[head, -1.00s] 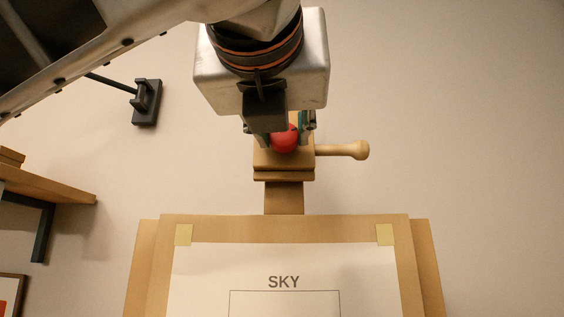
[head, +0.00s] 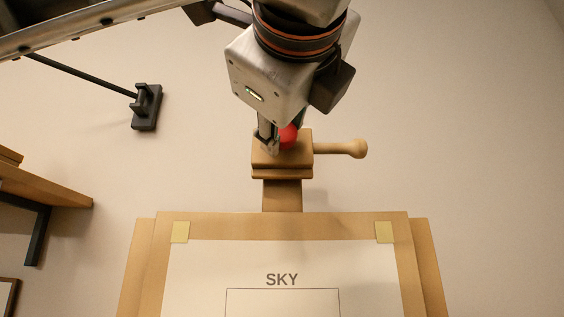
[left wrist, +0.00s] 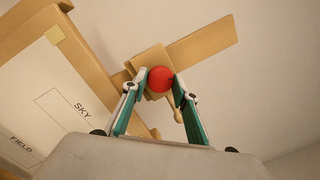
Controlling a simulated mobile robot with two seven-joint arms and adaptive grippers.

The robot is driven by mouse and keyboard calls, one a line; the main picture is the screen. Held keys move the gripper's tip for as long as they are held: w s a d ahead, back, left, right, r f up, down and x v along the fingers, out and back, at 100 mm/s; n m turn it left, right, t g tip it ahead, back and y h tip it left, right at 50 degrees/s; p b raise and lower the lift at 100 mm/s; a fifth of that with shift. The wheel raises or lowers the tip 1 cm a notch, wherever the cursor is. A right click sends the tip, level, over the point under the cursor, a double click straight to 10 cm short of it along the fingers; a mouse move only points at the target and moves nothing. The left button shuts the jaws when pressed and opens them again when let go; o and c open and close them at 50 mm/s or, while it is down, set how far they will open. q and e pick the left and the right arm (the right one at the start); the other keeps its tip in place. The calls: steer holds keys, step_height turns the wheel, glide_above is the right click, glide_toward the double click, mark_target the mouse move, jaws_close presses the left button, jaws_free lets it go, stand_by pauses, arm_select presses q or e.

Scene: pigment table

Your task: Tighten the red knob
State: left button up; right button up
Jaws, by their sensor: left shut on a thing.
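The red knob (head: 288,136) is on the front of the wooden clamp block (head: 266,155) at the top of the easel post. My left gripper (head: 280,142) comes down from above and is shut on the red knob, partly hiding it in the head view. In the left wrist view, the round red knob (left wrist: 160,79) sits between the two teal-lined fingers of my left gripper (left wrist: 161,88). My right gripper shows in neither view.
A wooden peg handle (head: 345,148) sticks out to the right of the block. Below stands a board with a taped sheet (head: 200,290) marked SKY. A wooden shelf (head: 45,186) is at the left, and a black wall bracket (head: 147,107) is above it. The wall at right is clear.

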arm_select(q)
steer(key=shift+n, duration=0.7)
steer(key=shift+n+y, duration=0.3)
steer(key=o, duration=1.1)
